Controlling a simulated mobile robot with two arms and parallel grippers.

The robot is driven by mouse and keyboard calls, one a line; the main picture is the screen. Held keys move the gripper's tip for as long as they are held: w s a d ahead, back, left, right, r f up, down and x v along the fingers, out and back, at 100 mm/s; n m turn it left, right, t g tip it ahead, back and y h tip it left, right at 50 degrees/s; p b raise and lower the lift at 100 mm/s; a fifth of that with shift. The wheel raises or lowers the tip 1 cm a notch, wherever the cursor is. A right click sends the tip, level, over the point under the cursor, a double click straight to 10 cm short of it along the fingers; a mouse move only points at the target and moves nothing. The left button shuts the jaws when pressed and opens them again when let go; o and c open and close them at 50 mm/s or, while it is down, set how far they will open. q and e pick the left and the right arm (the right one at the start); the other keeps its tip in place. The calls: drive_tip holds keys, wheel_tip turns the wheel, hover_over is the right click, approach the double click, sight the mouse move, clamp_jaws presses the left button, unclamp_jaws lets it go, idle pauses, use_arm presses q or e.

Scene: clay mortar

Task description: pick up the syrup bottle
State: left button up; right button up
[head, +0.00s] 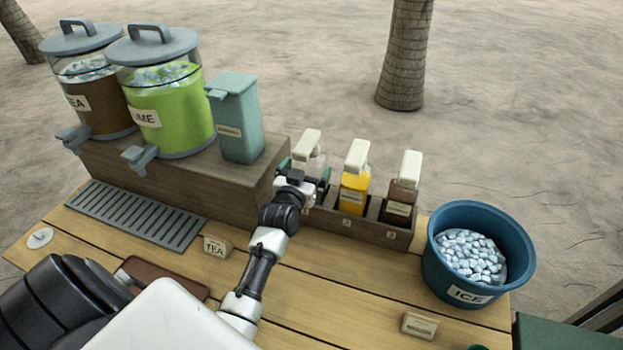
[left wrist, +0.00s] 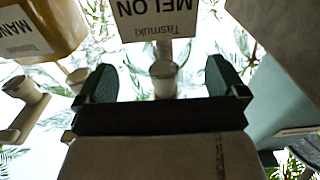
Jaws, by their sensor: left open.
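Three syrup bottles with cream pump tops stand in a dark wooden rack (head: 375,232). The left one (head: 307,142) is partly hidden by my left gripper (head: 306,184). The middle bottle (head: 354,188) is yellow and the right one (head: 401,196) is dark brown. In the left wrist view, a label (left wrist: 157,18) reading MELON appears upside down, ahead of my open left gripper (left wrist: 160,80). The yellow bottle (left wrist: 55,25) shows at the upper left. I cannot tell whether the fingers touch the left bottle. My right gripper is not in view.
A blue ice tub (head: 440,262) stands right of the rack. Tea (head: 92,95) and lime (head: 168,108) dispensers and a teal container (head: 240,125) stand on a wooden riser at left. A drip tray (head: 135,215) and small signs (head: 217,246) lie on the counter.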

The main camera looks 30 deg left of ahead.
sight(311, 160)
use_arm(q)
drive_tip(key=x, duration=0.4)
drive_tip(key=shift+w+a+p, duration=0.15)
drive_tip(key=shift+w+p, duration=0.15)
drive_tip(key=c, duration=1.1)
